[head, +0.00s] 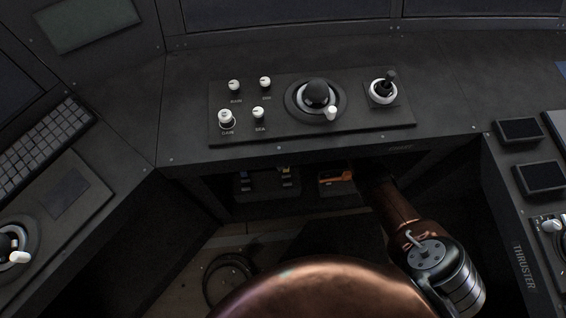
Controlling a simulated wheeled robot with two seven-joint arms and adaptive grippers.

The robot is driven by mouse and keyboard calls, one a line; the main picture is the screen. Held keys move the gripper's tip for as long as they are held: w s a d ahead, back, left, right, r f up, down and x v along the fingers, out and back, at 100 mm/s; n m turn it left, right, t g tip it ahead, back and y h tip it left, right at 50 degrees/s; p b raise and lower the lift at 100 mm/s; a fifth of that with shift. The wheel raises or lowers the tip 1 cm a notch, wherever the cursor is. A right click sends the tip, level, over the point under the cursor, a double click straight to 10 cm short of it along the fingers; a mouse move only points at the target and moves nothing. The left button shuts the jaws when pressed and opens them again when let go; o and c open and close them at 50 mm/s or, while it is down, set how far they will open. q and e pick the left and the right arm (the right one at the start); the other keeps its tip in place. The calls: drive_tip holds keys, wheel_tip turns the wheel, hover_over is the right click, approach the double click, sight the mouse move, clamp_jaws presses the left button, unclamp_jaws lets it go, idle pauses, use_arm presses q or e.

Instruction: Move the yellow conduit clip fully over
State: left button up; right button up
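Under the console's front edge is a dark open recess. In it, a small pale yellowish piece (286,177) sits on a dark unit at the left; it may be the conduit clip, but it is too small and dim to be sure. A similar pale or bluish piece (245,181) is to its left. My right arm comes up from the lower right and reaches under the console edge, to the right of these pieces. Its gripper is hidden under the console. My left gripper is out of view.
An orange and dark object (336,180) lies in the recess between the yellowish piece and my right arm. The console panel (391,133) above carries several knobs, a trackball (317,93) and a joystick (385,86). Side consoles close in left and right.

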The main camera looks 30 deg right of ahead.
idle(0.3)
drive_tip(key=shift+r, duration=0.15)
drive_tip(key=shift+r, duration=4.9)
drive_tip(key=shift+f, duration=0.1)
